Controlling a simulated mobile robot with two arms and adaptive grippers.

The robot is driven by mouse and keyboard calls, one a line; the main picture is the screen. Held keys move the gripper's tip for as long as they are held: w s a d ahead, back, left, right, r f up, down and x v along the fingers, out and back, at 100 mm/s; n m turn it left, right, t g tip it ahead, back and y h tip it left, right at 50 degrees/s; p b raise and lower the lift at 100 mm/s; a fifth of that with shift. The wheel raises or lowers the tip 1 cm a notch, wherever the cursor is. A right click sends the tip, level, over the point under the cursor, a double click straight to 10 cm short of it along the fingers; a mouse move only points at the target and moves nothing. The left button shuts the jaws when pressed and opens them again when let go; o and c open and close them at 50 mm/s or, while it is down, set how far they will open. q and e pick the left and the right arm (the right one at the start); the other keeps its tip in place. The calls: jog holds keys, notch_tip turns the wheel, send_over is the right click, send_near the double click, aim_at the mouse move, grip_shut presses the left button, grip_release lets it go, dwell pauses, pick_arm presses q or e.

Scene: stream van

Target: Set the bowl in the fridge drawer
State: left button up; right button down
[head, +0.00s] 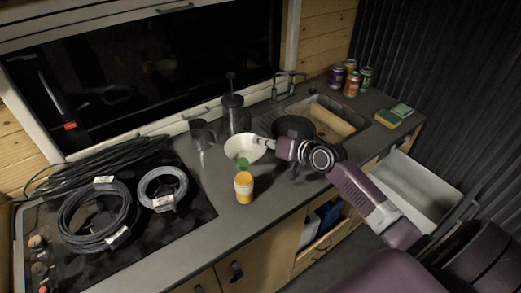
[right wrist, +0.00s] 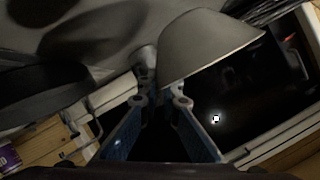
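The white bowl (head: 240,148) is over the counter, left of the sink, and its outer wall fills the upper middle of the right wrist view (right wrist: 215,48). My right gripper (head: 262,142) reaches the bowl's right rim. In the right wrist view its fingers (right wrist: 152,82) come together at the bowl's edge, one on each side of the wall, and look shut on it. Whether the bowl touches the counter is hard to tell. The fridge drawer (head: 408,188) stands pulled out at the right below the counter, its pale inside looking empty. My left gripper is out of view.
A yellow-labelled jar (head: 243,188) and a small green item (head: 242,163) stand just in front of the bowl. A dark pan (head: 293,128) is right of it, and a French press (head: 235,115) behind. Coiled cables (head: 95,217) cover the left. An open cupboard (head: 322,222) is below the counter.

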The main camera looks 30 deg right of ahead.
jog(key=shift+f, duration=0.35)
notch_tip(320, 180, down, 3)
jog(key=shift+r, duration=0.15)
jog(key=shift+f, duration=0.5)
jog(key=shift+f+b, duration=0.2)
jog(key=shift+b, duration=0.1)
jog(key=c, duration=2.2)
grip_release()
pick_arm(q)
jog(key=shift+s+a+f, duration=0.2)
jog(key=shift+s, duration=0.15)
pick_arm(e)
jog(key=shift+o, duration=0.2)
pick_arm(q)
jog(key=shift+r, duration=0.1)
pick_arm(e)
jog(key=shift+r, duration=0.15)
